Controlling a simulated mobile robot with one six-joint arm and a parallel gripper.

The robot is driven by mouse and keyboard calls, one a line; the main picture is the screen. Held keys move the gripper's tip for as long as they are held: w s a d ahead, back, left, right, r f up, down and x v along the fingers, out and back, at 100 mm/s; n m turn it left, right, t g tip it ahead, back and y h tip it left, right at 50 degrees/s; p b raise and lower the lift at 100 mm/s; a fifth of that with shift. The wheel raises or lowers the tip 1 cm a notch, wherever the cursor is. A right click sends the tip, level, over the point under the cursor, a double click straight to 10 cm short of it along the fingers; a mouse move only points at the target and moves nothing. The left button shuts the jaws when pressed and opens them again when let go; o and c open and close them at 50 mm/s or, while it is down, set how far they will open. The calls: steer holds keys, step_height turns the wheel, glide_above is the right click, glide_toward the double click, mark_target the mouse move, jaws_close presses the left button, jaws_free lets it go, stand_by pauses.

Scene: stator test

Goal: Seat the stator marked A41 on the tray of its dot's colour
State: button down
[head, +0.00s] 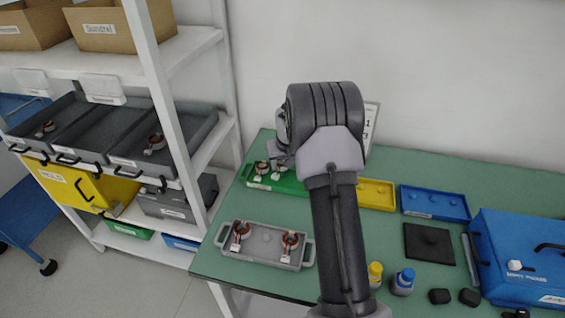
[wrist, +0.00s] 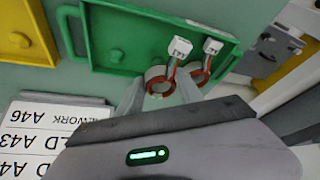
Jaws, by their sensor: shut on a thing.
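My gripper (wrist: 160,92) is shut on a copper-wound stator (wrist: 158,78) with a white tag block. It holds it at the green tray (wrist: 100,38); I cannot tell whether it touches the tray. A second stator (wrist: 200,74) sits close beside it on the same tray. In the head view the green tray (head: 288,186) is at the back left of the table, with my gripper (head: 277,166) over it, partly hidden by my arm. Two more stators, a left one (head: 241,232) and a right one (head: 290,242), stand on the grey tray (head: 262,259).
A yellow tray (head: 376,195) and a blue tray (head: 435,203) lie right of the green one. A sign (wrist: 40,140) lists A46 and A43, partly cut off. Bottles (head: 403,281), a black pad (head: 429,244) and a blue box (head: 520,250) occupy the right. A shelf rack (head: 165,110) stands left.

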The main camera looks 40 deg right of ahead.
steer(key=shift+f, duration=0.1)
steer(key=shift+f+b, duration=0.8)
steer(key=shift+f, duration=0.1)
steer(key=shift+f+b, duration=0.35)
steer(key=c, duration=0.9)
jaws_free()
steer(key=shift+c, duration=0.2)
steer(key=shift+r, duration=0.1)
steer(key=shift+r+p, duration=1.7)
steer(key=shift+r, duration=0.8)
